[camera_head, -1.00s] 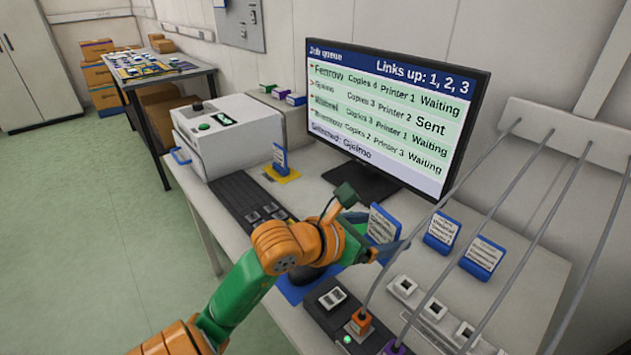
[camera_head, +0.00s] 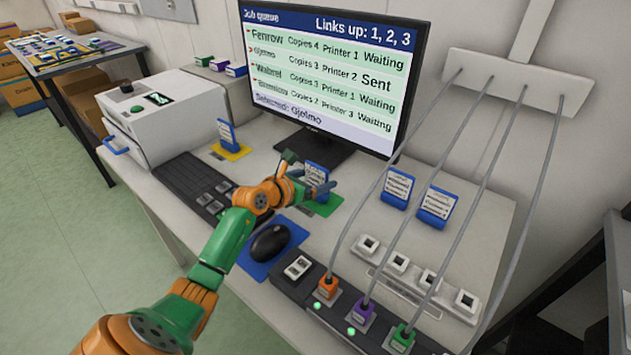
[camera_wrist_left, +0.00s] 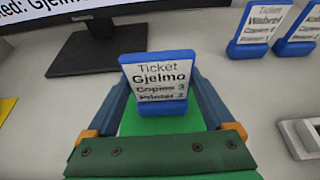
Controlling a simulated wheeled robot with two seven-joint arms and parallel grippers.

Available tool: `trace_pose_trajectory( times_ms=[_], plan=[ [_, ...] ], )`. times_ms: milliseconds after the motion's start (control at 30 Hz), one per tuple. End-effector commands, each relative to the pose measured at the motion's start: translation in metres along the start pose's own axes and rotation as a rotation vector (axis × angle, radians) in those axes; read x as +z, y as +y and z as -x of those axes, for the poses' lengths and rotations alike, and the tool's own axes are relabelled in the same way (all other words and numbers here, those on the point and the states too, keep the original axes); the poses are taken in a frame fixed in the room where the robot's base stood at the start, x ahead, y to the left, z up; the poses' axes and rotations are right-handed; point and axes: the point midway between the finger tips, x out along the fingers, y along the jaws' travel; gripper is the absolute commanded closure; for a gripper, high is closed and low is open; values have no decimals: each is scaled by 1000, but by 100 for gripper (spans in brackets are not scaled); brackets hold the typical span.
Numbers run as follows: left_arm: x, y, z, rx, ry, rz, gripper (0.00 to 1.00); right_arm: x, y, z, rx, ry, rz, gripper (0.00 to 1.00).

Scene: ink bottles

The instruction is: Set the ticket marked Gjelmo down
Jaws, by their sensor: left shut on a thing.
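The ticket marked Gjelmo (camera_wrist_left: 158,82) is a white card in a blue holder, upright between my left gripper's fingers in the left wrist view. It also shows in the head view (camera_head: 316,178), in front of the monitor's foot. My left gripper (camera_head: 312,190) is shut on it. A green mat (camera_head: 328,206) lies right under the ticket and also shows in the wrist view (camera_wrist_left: 150,126). I cannot tell whether the holder's base touches the mat. My right gripper is in neither view.
Two more blue ticket holders stand to the right, one (camera_head: 397,186) beside the other (camera_head: 435,206). Another ticket (camera_head: 228,134) stands on a yellow mat (camera_head: 236,154). The monitor (camera_head: 330,70) is behind; keyboard (camera_head: 195,190), mouse (camera_head: 270,242) and cabled switch box (camera_head: 300,268) are nearer.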

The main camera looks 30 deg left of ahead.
Motion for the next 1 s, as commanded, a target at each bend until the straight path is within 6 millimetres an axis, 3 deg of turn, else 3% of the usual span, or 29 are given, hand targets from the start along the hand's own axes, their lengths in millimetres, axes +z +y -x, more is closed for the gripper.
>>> trace_pose_trajectory(
  times_ms=[367,400,433,767,1000],
  plan=[
    [-6,0,-2,0,-1,1,74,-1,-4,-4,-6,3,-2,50],
    [-5,0,-2,0,-1,1,5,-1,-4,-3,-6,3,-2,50],
    [-5,0,-2,0,-1,1,0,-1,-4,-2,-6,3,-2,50],
    [-1,0,5,0,0,-1,0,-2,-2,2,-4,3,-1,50],
    [-1,0,54,1,2,-3,0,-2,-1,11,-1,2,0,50]
  ],
)
